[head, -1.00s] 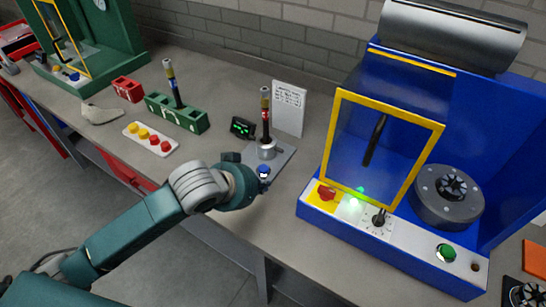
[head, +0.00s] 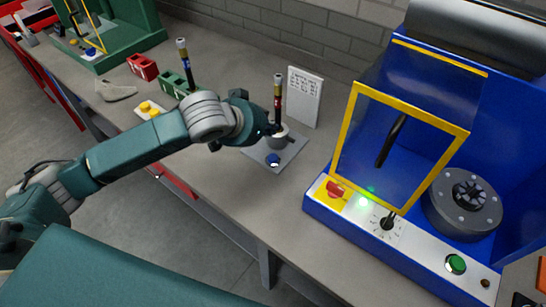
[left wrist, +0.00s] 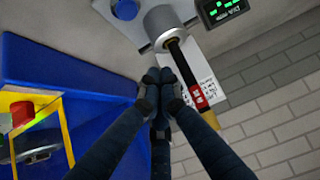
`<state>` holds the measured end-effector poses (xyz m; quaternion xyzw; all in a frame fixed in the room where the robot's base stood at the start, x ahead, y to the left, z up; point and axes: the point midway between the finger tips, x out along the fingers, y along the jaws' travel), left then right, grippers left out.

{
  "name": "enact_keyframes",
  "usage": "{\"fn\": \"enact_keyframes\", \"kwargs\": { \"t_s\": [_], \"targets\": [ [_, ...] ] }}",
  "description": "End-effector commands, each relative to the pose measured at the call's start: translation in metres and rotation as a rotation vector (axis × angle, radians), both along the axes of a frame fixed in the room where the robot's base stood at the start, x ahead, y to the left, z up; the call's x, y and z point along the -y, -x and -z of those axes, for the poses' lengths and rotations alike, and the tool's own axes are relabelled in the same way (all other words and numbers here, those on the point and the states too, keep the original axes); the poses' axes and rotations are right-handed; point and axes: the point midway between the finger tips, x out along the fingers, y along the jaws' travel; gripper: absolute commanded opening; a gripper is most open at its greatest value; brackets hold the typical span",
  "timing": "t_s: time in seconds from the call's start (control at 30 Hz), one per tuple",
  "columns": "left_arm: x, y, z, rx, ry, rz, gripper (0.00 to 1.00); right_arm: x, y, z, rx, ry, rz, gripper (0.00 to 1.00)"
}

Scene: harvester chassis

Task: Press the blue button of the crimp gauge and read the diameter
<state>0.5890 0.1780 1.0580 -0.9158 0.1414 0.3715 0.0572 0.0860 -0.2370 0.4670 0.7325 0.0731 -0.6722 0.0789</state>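The crimp gauge is a grey plate (head: 290,153) on the bench with a metal cylinder (head: 279,141). A black hose with a red-and-yellow end (head: 278,90) stands upright in it. The blue button (head: 273,159) is at the plate's front and also shows at the left wrist view's top edge (left wrist: 126,9). The gauge display (left wrist: 222,10) shows green characters, partly cut off and unreadable; my arm hides it in the head view. My left gripper (head: 272,129) is beside the cylinder, behind the button. Its fingertips (left wrist: 160,75) are together with nothing between them. My right gripper is out of view.
A blue machine (head: 345,220) with a yellow-framed guard (head: 352,120) stands right of the gauge. A white printed card (head: 304,97) stands behind it. A green block (head: 176,84), red block (head: 143,67) and yellow pieces (head: 149,108) lie left. Bench in front of the gauge is clear.

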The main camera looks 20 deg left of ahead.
Motion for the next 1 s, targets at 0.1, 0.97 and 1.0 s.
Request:
{"fn": "enact_keyframes", "kwargs": {
  "t_s": [0.1,0.97,1.0],
  "targets": [
    [0.000,0.000,0.012,0.000,-0.001,0.001,0.00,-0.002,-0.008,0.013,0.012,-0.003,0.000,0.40],
    [0.000,0.000,0.085,0.000,0.000,0.000,0.00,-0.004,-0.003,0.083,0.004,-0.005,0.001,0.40],
    [0.000,0.000,0.085,0.000,0.000,0.000,0.00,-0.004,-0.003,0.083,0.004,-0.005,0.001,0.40]
  ]
}}
